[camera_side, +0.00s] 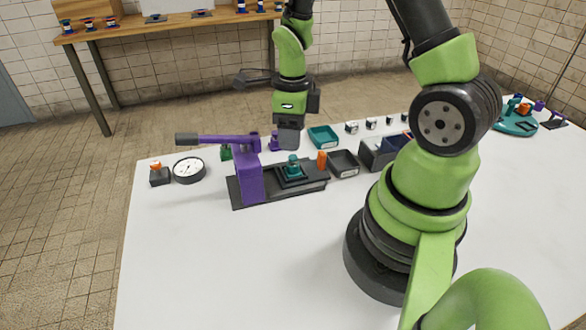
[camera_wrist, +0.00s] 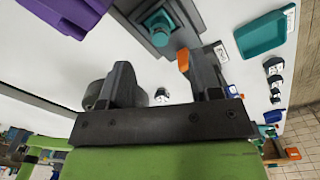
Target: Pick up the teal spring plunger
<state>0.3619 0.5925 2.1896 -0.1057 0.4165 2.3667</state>
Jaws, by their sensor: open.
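A small teal piece (camera_side: 292,166), which looks like the spring plunger, stands upright on a dark square seat on the press base. It also shows at the top of the wrist view (camera_wrist: 158,27). My gripper (camera_side: 289,140) hangs above and behind it in the side view, apart from it. In the wrist view my gripper (camera_wrist: 157,75) has its two dark fingers spread with nothing between them. The teal piece lies beyond the fingertips, towards the top of that picture.
A purple lever press (camera_side: 248,172) stands left of the teal piece. A small orange piece (camera_side: 322,160) is close on its right. A teal tray (camera_side: 323,137), a dark tray (camera_side: 343,163) and a round gauge (camera_side: 189,170) are nearby. The front table is clear.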

